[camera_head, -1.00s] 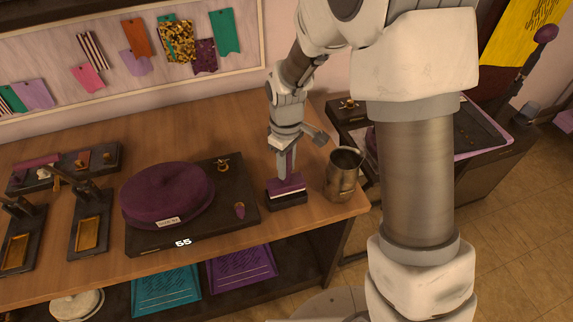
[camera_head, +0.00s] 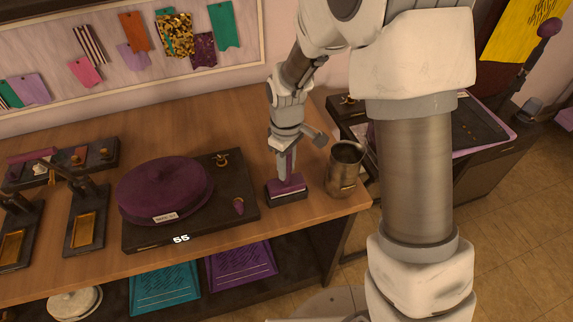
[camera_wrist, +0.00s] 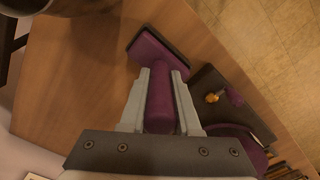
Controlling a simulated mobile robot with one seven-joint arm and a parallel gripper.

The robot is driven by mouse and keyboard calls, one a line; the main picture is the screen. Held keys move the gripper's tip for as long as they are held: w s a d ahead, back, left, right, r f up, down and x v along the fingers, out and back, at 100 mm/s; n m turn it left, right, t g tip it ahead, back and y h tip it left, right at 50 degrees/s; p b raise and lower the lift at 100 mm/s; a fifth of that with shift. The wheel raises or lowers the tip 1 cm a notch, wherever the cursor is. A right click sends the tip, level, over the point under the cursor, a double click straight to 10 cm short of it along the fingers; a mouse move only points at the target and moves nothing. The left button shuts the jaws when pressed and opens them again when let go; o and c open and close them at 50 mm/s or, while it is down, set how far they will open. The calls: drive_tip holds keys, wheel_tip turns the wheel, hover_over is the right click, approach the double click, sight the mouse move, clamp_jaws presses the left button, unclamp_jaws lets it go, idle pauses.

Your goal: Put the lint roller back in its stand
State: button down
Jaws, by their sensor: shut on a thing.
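My gripper (camera_head: 285,153) points down over the right part of the wooden table. It is shut on the slim handle of the purple lint roller (camera_head: 289,184), which is upright with its wide, block-like head down. A dark base (camera_head: 287,198), apparently the stand, lies directly under the head, with a thin pale line between. I cannot tell whether the head is fully seated. In the wrist view the handle of the lint roller (camera_wrist: 160,105) lies between the two fingers (camera_wrist: 160,72), and a dark edge borders the far side of its head.
A metal cup (camera_head: 344,172) stands close on the right, near the table's edge. To the left, a dark board (camera_head: 222,212) carries a purple hat (camera_head: 165,188). Presses with gold plates (camera_head: 84,232) stand further left. Open tabletop (camera_head: 205,125) lies behind.

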drive_tip(key=shift+f+b, duration=0.35)
drive_tip(key=shift+f, duration=0.25)
drive_tip(key=c, duration=0.5)
unclamp_jaws()
drive_tip(key=shift+c, duration=0.2)
wheel_tip(320, 180, up, 18)
drive_tip(key=shift+f+p, duration=0.25)
drive_tip(key=shift+p, duration=0.2)
